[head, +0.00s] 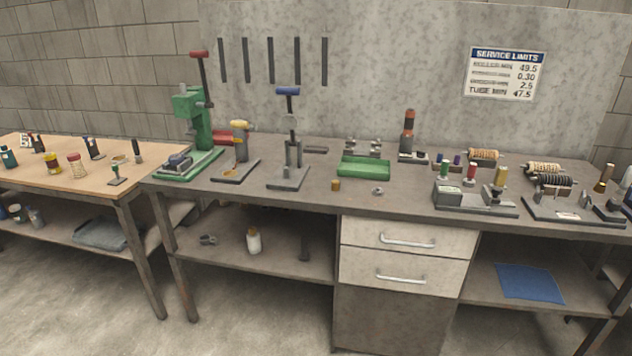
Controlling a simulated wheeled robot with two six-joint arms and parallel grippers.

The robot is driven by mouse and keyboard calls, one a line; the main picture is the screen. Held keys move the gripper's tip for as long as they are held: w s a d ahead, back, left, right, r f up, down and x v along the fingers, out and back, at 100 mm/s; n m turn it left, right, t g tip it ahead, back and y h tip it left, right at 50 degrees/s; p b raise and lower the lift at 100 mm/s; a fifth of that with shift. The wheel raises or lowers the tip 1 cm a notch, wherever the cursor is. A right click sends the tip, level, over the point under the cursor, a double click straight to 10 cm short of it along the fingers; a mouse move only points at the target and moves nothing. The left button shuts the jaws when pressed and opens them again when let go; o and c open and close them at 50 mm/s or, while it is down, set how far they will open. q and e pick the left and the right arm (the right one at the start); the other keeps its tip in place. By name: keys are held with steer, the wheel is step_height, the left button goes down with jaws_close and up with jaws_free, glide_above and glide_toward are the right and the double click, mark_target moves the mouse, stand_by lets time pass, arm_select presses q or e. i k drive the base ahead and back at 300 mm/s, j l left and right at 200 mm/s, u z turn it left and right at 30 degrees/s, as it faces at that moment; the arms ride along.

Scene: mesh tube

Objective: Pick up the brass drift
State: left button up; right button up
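I cannot tell for sure which thing is the brass drift. A slim brass-coloured piece (604,178) stands slightly tilted at the far right of the grey bench. A short brass-coloured cylinder (336,185) sits near the bench's front edge, left of a small grey ring (378,191). Neither of my grippers shows in the head view.
The grey bench (300,208) carries a green press (192,110), two stands, a green tray (363,168) and several spools and fixtures at right. Drawers (388,254) and a lower shelf are below. A wooden table (75,185) with small items stands left. The floor in front is clear.

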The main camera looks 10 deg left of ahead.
mark_target(334, 184)
steer(key=i+l+u, duration=0.1)
steer(key=i+l, duration=0.7)
steer(key=i, duration=0.05)
